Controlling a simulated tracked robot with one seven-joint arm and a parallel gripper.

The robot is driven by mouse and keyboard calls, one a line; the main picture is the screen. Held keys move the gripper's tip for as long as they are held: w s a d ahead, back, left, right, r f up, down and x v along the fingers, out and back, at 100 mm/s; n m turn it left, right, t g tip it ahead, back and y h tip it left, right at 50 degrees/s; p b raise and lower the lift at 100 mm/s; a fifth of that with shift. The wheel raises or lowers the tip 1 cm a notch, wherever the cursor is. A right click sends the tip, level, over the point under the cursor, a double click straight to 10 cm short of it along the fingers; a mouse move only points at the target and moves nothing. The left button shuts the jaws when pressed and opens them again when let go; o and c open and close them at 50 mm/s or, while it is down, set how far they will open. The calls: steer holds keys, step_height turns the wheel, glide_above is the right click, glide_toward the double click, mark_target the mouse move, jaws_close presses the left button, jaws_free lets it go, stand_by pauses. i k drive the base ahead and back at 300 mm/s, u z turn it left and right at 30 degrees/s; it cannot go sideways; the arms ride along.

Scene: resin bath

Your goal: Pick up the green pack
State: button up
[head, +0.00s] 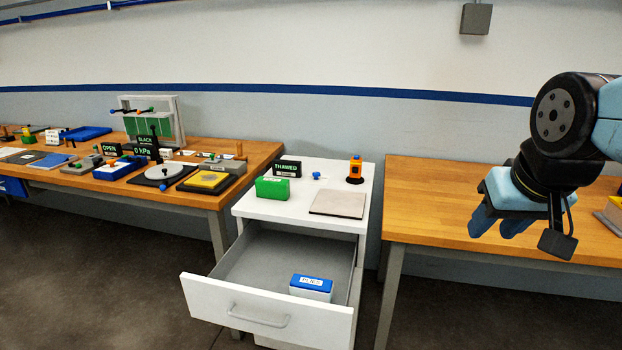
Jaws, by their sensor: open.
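My gripper (497,230) is at the right of the head view, above the right wooden table and well to the right of the green pack. It points downward with its blue fingers apart, and nothing shows between them. My gripper does not touch the pack.
The cabinet's drawer (200,290) is pulled out, with a blue-topped white pack (311,287) inside. A black THAWED sign (287,168), an orange device (355,170) and a beige plate (338,203) stand near the green pack. The left bench (235,177) is crowded.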

mark_target(266, 187)
steer(key=z, duration=0.15)
steer(key=i, duration=1.15)
steer(key=u, duration=0.45)
